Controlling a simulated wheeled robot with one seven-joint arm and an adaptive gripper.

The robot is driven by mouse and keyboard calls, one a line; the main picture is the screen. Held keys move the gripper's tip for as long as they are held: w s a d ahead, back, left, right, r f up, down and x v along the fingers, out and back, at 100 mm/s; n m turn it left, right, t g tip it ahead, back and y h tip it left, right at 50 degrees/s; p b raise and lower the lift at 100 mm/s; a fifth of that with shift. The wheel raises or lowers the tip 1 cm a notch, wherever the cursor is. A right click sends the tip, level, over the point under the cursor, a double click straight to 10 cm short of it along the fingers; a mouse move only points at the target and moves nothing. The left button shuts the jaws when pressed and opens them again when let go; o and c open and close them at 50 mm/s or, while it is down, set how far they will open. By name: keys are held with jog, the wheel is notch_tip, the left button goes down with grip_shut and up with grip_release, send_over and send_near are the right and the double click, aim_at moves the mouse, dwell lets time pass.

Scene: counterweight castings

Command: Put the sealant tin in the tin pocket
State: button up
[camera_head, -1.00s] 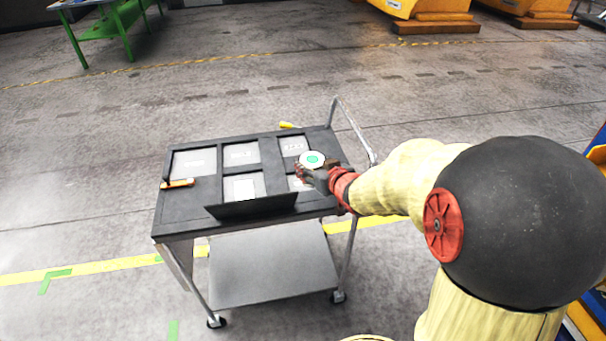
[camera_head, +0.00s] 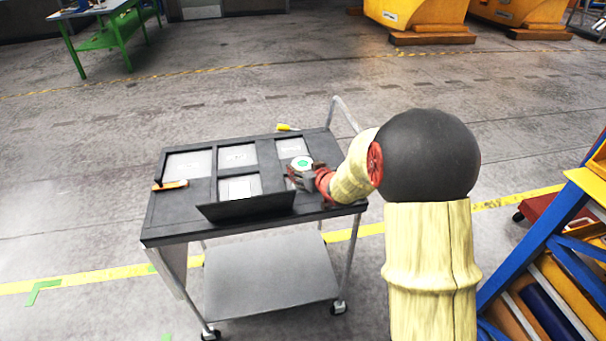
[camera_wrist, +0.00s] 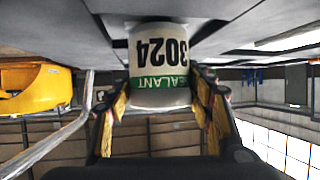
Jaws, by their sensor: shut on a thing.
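The sealant tin (camera_head: 301,163) is a white can with a green disc on its lid. My gripper (camera_head: 300,174) is shut on it over the right part of the black cart top (camera_head: 180,224). In the wrist view the tin (camera_wrist: 158,60) sits between the fingers, its label upside down and reading SEALANT 3024. The cart top has several pale recessed pockets. The back right pocket (camera_head: 291,147) is in view; the front right one is mostly hidden by the tin and gripper. I cannot tell which is the tin pocket, or whether the tin touches the cart.
A black upright panel (camera_head: 245,207) stands along the cart's front edge. An orange item (camera_head: 171,186) lies at its left. A metal handle (camera_head: 345,115) rises at the back right. A blue rack (camera_head: 530,240) stands at the right. The floor behind the cart is clear.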

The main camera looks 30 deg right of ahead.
jog(key=shift+f, duration=0.25)
jog(key=shift+f, duration=0.15)
jog(key=o, duration=1.4)
